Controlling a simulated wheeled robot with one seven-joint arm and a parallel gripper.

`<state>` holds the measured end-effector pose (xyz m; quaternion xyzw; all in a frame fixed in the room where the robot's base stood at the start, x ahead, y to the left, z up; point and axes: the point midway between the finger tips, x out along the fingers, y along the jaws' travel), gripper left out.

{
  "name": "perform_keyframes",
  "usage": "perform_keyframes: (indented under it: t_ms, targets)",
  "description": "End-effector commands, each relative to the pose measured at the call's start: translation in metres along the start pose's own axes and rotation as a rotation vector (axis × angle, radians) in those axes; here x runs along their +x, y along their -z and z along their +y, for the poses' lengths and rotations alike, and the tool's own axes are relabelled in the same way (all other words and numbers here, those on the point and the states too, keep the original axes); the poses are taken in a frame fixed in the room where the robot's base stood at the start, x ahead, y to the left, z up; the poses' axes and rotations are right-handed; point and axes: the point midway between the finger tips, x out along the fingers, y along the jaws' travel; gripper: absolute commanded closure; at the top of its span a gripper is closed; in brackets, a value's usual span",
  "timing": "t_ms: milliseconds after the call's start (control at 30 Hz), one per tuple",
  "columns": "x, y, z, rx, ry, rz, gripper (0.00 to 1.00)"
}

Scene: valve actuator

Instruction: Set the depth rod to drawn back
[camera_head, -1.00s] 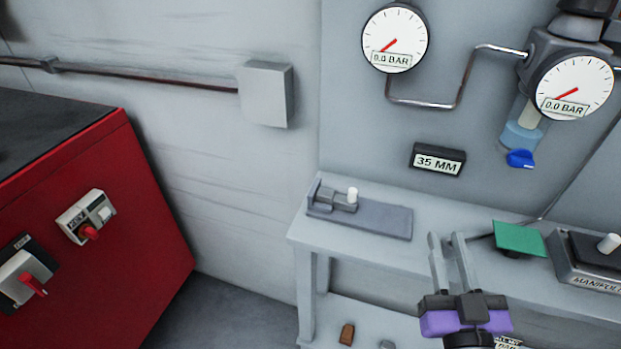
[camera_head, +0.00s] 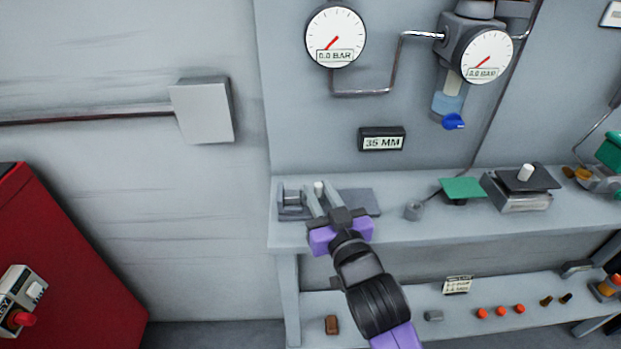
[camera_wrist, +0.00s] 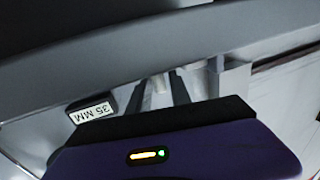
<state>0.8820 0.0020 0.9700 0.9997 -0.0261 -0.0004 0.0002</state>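The depth rod fixture (camera_head: 362,199) is a grey plate with an upright end block, at the left end of the bench. Its white knob (camera_head: 318,187) stands up near the block. A small display (camera_head: 382,139) on the wall above reads 35 MM; it also shows upside down in the wrist view (camera_wrist: 92,111). My gripper (camera_head: 316,191) is at the fixture, its two fingers apart with the knob showing between them. The wrist view also shows the pale knob (camera_wrist: 158,84) between the spread fingers. I cannot tell whether either finger touches it. My gripper hides part of the plate.
To the right on the bench (camera_head: 420,228) are a green plate (camera_head: 462,188) and a dark box with a white knob (camera_head: 525,174). Gauges (camera_head: 336,37) and a blue-handled valve (camera_head: 453,121) are on the wall. A red cabinet (camera_head: 60,270) stands at the left.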

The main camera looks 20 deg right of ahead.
Motion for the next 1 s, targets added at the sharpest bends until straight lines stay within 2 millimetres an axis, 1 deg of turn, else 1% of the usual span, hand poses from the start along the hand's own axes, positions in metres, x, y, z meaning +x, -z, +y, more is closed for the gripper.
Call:
perform_keyframes:
  t_ms: [33,100,200,300,400,633,667,700,767,800,1000]
  targets:
    - [0.009,0.002,0.0,0.001,0.0,0.002,0.75]
    - [0.02,0.002,0.0,0.002,0.0,0.002,0.75]
    - [0.032,0.001,0.0,0.001,0.0,0.001,0.75]
    - [0.039,0.001,0.0,0.0,0.0,0.0,0.75]
    - [0.043,0.001,0.0,0.0,0.0,0.001,0.75]
    - [0.044,0.0,0.0,0.0,0.0,0.001,0.75]
    - [0.044,0.0,0.0,0.0,0.0,0.001,0.77]
    - [0.044,0.0,0.0,0.0,0.0,0.001,0.85]
    - [0.044,0.0,0.0,0.0,0.001,0.001,0.97]
    - [0.044,0.0,0.0,0.0,0.001,0.001,1.0]
    - [0.044,0.0,0.0,0.0,0.001,0.001,1.0]
